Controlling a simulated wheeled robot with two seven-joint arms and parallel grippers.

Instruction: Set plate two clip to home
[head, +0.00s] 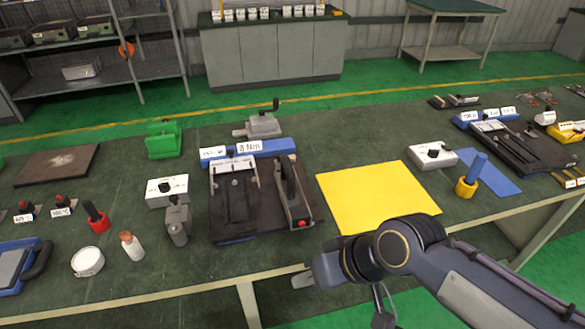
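A dark fixture (235,222) with a pale-topped slotted plate (232,190) stands near the middle of the bench. A dark lever-like part (290,188) with a red knob lies along its right side. A similar dark fixture (515,145) is at the far right. I cannot tell which part is the plate two clip; labels there are too small to read. My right gripper (302,280) is at the bench's front edge, below and right of the middle fixture and apart from it. Its fingers are mostly hidden by its wrist. My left gripper is out of view.
A yellow sheet (378,195) lies flat right of the middle fixture. A white switch box (167,191) and grey block (177,220) stand close on its left. A blue labelled block (275,146) and grey vise (263,124) are behind it.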

